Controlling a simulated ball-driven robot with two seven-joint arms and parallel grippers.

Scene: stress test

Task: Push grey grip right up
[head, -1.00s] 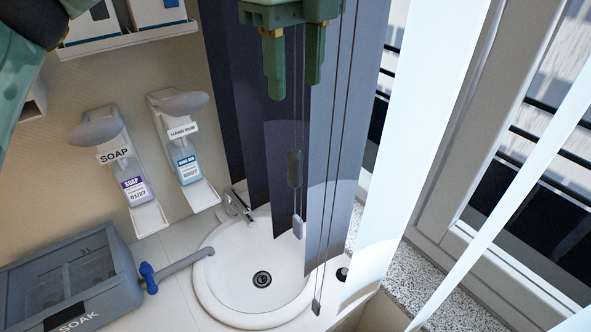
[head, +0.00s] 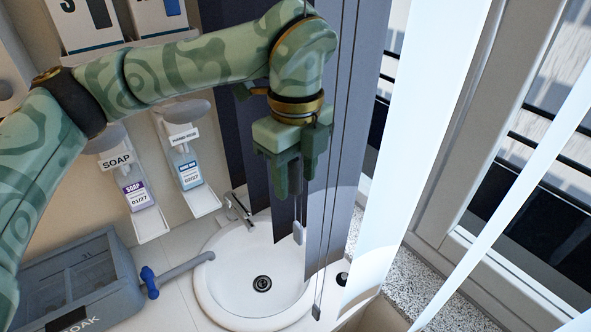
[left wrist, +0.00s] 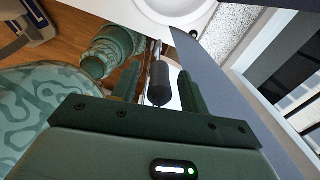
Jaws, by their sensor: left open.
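A dark grey cylindrical grip (left wrist: 159,83) hangs on thin cords in front of dark blind slats. In the left wrist view it stands between the two fingers of my left gripper (left wrist: 158,72), with gaps visible beside it. In the head view my left gripper (head: 295,185) points down at the cords, its fingers open, and hides most of the grip. A smaller light grey weight (head: 299,232) hangs just below the fingertips. My right gripper is not in view.
Dark slats (head: 332,220) hang close behind the gripper, and pale slats (head: 415,150) to the right. A white basin (head: 235,285) with a tap (head: 240,208) lies below. Soap (head: 137,193) and hand-rub (head: 190,172) dispensers are on the left wall, above a grey soak box (head: 75,280).

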